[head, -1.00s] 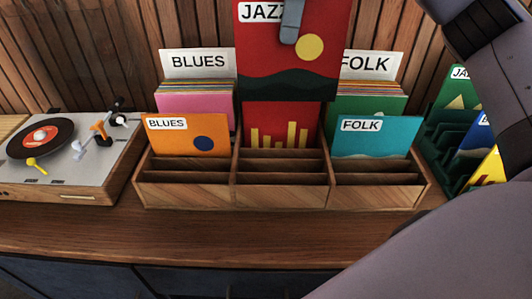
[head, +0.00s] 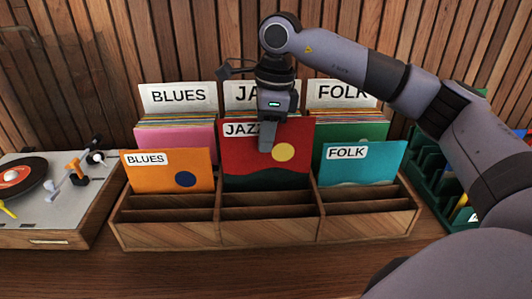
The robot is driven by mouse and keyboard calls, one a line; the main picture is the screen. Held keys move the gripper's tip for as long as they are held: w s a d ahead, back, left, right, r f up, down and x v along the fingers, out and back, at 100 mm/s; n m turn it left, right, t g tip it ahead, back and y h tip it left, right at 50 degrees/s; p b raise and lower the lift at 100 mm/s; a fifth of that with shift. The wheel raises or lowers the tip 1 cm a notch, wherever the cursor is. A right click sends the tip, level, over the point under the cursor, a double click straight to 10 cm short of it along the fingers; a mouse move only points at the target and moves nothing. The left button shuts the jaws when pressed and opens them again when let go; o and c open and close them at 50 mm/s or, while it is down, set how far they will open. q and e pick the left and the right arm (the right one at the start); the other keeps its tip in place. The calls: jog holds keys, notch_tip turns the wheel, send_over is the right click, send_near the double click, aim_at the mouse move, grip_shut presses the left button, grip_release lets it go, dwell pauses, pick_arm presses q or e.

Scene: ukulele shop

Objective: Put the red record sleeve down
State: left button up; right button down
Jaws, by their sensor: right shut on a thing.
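The red record sleeve (head: 240,158), labelled JAZZ with a yellow disc and dark hills, stands upright in the middle column of the wooden record crate (head: 170,234). Its lower edge is hidden behind a crate divider. My right gripper (head: 266,143) is over the sleeve's top edge from above and shut on it; one finger shows on its front face. My left gripper is not in view.
An orange BLUES sleeve (head: 150,175) stands in the left column and a teal FOLK sleeve (head: 365,165) in the right. Front slots of the crate are empty. A turntable (head: 60,205) is at left, a green rack (head: 425,170) at right, partly behind my arm.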

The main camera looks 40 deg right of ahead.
aim_at(267, 158)
jog(key=shift+f, duration=2)
jog(key=shift+f+b, duration=0.45)
jog(key=shift+f, duration=0.15)
jog(key=c, duration=1.2)
grip_release()
